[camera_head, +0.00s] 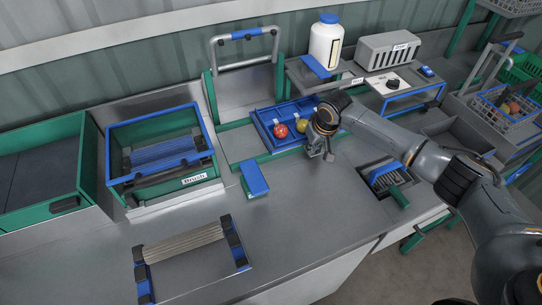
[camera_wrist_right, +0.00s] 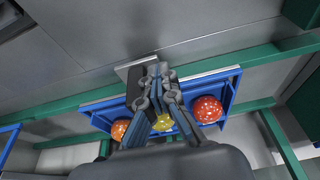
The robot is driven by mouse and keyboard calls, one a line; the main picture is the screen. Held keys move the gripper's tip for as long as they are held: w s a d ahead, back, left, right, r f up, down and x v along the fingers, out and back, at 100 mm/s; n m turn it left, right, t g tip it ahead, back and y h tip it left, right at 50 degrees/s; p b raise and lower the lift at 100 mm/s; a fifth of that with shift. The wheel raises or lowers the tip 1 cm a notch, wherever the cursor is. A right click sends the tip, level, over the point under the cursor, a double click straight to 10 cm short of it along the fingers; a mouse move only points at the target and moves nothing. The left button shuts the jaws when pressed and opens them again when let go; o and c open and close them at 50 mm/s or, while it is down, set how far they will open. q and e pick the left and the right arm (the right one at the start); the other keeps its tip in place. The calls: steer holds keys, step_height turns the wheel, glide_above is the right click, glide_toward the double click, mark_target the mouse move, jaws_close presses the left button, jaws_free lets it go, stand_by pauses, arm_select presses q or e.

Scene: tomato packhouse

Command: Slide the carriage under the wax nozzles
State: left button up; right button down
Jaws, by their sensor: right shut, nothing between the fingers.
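The carriage, a blue tray (camera_head: 262,137), sits between green rails at the back middle of the bench and also shows in the right wrist view (camera_wrist_right: 226,82). It carries a red tomato (camera_head: 281,131) and a yellow one (camera_head: 303,126); an orange one (camera_wrist_right: 120,129) shows only in the wrist view. My right gripper (camera_head: 329,156) is shut and empty at the carriage's front right. In the wrist view its fingertips (camera_wrist_right: 159,70) are together, close to a grey plate at the tray's edge; I cannot tell if they touch. I cannot make out the wax nozzles. My left gripper is not in view.
A green-and-blue crate (camera_head: 118,134) stands left of the carriage. A blue block (camera_head: 254,178) lies in front of it. A white bottle (camera_head: 326,45) and a grey box (camera_head: 388,50) stand behind. A roller stand (camera_head: 183,243) is at the front; bench to its right is clear.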

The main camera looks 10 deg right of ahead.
steer(key=d, duration=0.2)
steer(key=w+d, duration=0.1)
steer(key=d, duration=0.2)
steer(key=shift+d, duration=0.3)
steer(key=shift+w+d, duration=0.25)
steer(key=shift+d, duration=0.9)
steer(key=shift+w+d, duration=0.25)
steer(key=shift+d, duration=0.9)
steer(key=shift+d+b, duration=0.15)
steer(key=shift+b, duration=0.15)
steer(key=shift+w+d+b, duration=0.25)
steer(key=shift+d+b, duration=0.05)
steer(key=shift+d, duration=0.95)
steer(key=shift+a+r+p, duration=0.1)
steer(key=shift+a+p, duration=0.35)
steer(key=shift+p, duration=0.05)
steer(key=shift+s+a+p, duration=0.2)
steer(key=shift+a+p, duration=0.35)
steer(key=shift+a, duration=0.1)
steer(key=s+d+r+p, duration=0.1)
steer(key=s+r+p, duration=0.4)
steer(key=p, duration=0.4)
steer(key=shift+r+p, duration=0.4)
steer(key=shift+r, duration=0.5)
